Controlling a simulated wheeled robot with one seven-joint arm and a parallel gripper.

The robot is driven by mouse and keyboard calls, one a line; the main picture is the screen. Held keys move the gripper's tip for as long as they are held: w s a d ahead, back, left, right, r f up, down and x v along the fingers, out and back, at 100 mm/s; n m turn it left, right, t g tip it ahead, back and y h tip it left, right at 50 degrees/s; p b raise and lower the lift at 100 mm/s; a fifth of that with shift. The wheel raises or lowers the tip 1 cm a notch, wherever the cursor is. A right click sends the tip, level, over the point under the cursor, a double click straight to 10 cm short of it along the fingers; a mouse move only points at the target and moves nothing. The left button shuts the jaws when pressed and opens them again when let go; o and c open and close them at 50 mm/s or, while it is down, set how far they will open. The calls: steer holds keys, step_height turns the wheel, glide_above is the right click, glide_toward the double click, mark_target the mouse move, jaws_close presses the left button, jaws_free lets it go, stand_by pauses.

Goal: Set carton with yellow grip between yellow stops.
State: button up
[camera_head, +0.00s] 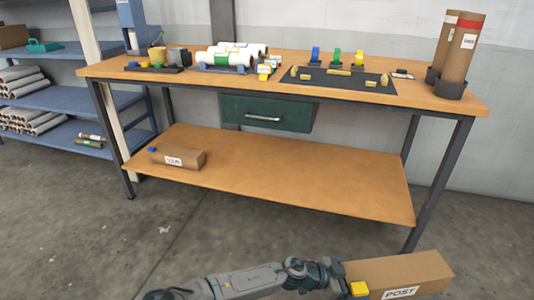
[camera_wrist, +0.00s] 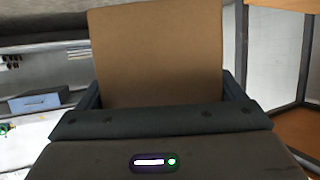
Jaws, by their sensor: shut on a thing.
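The carton with the yellow grip (camera_head: 400,270) is a long brown box with a white label reading POST, at the lower right of the head view. Its yellow grip (camera_head: 359,289) is near the gripper end. My gripper (camera_head: 337,277) is shut on the carton and holds it in front of the workbench, lower than its top. In the wrist view the carton's brown face (camera_wrist: 158,50) stands between both fingers of my gripper (camera_wrist: 162,92). Small yellow stops (camera_head: 294,72) lie on a dark mat (camera_head: 330,85) on the bench top, with others towards the mat's right end.
The workbench (camera_head: 230,87) has a green drawer (camera_head: 265,113) and a lower shelf (camera_head: 290,170) bearing a carton with a blue grip (camera_head: 180,158). White rolls (camera_head: 230,56) lie left of the mat; tall brown tubes (camera_head: 463,55) stand right. Bare floor lies in front.

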steer(key=w+a+r+n+t+y, duration=0.5)
steer(key=w+r+n+t, duration=0.15)
steer(key=r, duration=0.25)
steer(key=w+a+r+n+t+y, duration=0.45)
steer(key=w+r+n, duration=0.25)
steer(key=r, duration=0.2)
step_height(320, 180, up, 27)
steer(key=p, duration=2.6)
steer(key=shift+s+a, duration=0.15)
steer(key=shift+a, duration=0.15)
steer(key=shift+t, duration=0.3)
